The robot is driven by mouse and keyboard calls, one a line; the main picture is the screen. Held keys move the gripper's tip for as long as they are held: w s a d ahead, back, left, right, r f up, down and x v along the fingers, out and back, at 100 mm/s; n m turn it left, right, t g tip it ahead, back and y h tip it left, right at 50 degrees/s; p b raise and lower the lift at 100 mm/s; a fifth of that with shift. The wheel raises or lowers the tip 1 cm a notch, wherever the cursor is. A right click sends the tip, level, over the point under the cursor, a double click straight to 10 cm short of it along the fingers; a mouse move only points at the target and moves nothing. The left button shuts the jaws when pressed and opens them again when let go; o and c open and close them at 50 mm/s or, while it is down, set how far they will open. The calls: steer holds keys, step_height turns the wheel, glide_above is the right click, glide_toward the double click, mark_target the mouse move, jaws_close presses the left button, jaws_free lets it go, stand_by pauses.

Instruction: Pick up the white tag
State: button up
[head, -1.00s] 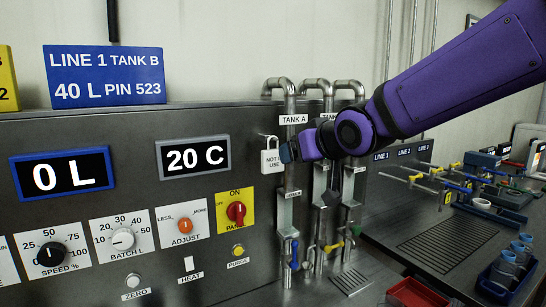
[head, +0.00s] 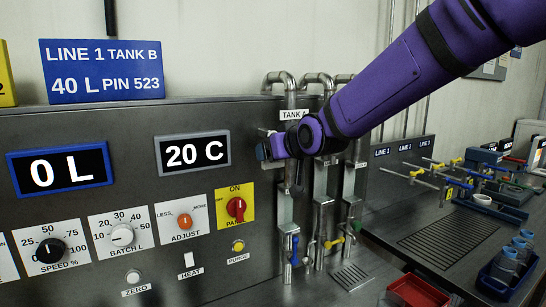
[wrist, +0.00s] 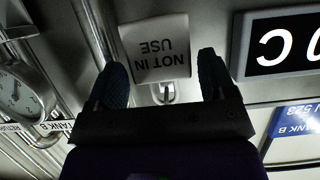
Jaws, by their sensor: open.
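The white tag (wrist: 160,52) reads "NOT IN USE" and shows upside down in the wrist view. It hangs by its shackle from a small fixture (wrist: 165,94) on the panel. My gripper (wrist: 163,75) is open, with one dark finger on each side of the tag's shackle end. I cannot tell whether either finger touches it. In the head view my gripper (head: 264,150) is in front of the tag's place and hides nearly all of it.
A pressure gauge (wrist: 20,92) shows in the wrist view.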

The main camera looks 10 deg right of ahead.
steer(key=shift+x, duration=1.15)
steer(key=shift+c, duration=0.4)
steer(key=c, duration=0.6)
steer(key=shift+r, duration=0.15)
